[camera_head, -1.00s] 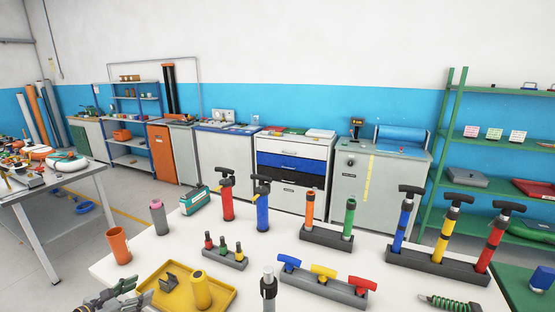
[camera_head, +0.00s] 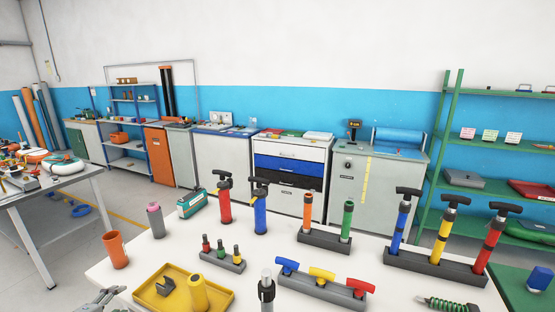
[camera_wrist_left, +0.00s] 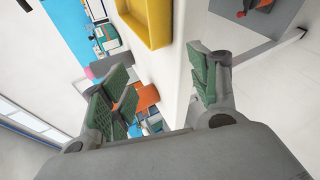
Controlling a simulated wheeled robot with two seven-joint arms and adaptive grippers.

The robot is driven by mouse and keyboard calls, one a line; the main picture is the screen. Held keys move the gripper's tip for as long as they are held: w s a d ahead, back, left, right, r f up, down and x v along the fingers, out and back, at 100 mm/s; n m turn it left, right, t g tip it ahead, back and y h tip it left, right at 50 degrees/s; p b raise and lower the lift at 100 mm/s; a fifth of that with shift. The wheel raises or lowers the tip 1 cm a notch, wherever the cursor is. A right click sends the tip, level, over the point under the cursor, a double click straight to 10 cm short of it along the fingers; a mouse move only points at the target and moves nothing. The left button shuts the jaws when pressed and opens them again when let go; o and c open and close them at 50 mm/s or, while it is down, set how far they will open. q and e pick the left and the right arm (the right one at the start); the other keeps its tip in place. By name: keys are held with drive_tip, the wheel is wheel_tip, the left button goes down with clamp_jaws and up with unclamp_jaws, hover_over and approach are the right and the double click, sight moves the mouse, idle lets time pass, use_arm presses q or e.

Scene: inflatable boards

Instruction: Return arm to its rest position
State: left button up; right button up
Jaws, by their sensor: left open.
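My left gripper (camera_head: 104,301) shows only in part at the bottom left edge of the head view, in front of the white table. In the left wrist view its two green-padded fingers (camera_wrist_left: 165,90) stand wide apart, with nothing held between them. The yellow tray (camera_head: 150,299) lies on the table to the right of the gripper, and its rim shows above the fingers in the wrist view (camera_wrist_left: 146,30). The tray holds a yellow cylinder (camera_head: 194,293) and a dark bracket (camera_head: 167,285).
An orange cup (camera_head: 115,250) and a pink-topped grey cylinder (camera_head: 156,221) stand at the table's left side. Several pumps, including a blue one (camera_head: 260,210), and racks fill the middle and right. A second table (camera_head: 45,195) stands farther left, with open floor between.

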use_arm(q)
drive_tip(key=s+a+f+m+g+y, duration=0.15)
drive_tip(key=s+f+m, duration=0.4)
drive_tip(key=f, duration=0.55)
drive_tip(key=s+f+m+g+y, duration=0.15)
drive_tip(key=s+f+m, duration=0.35)
drive_tip(key=f, duration=0.7)
drive_tip(key=s+a+f+m+g+y, duration=0.1)
drive_tip(key=s+f+m+g, duration=0.25)
drive_tip(key=s+f, duration=0.55)
drive_tip(key=s+d+f+m+g+h, duration=0.1)
drive_tip(key=s+d+f+m+g, duration=0.15)
drive_tip(key=s+d+f, duration=0.6)
drive_tip(key=s+d+f+m+g+h, duration=0.1)
drive_tip(key=s+d+f+m, duration=0.3)
drive_tip(key=s+f, duration=0.65)
drive_tip(key=s+d+f, duration=0.1)
drive_tip(key=s+d, duration=0.3)
drive_tip(key=d, duration=0.3)
drive_tip(key=s+d+f+g+h, duration=0.1)
drive_tip(key=s+d+f, duration=0.1)
drive_tip(key=s+d, duration=0.3)
drive_tip(key=d, duration=0.3)
drive_tip(key=shift+s+g, duration=0.3)
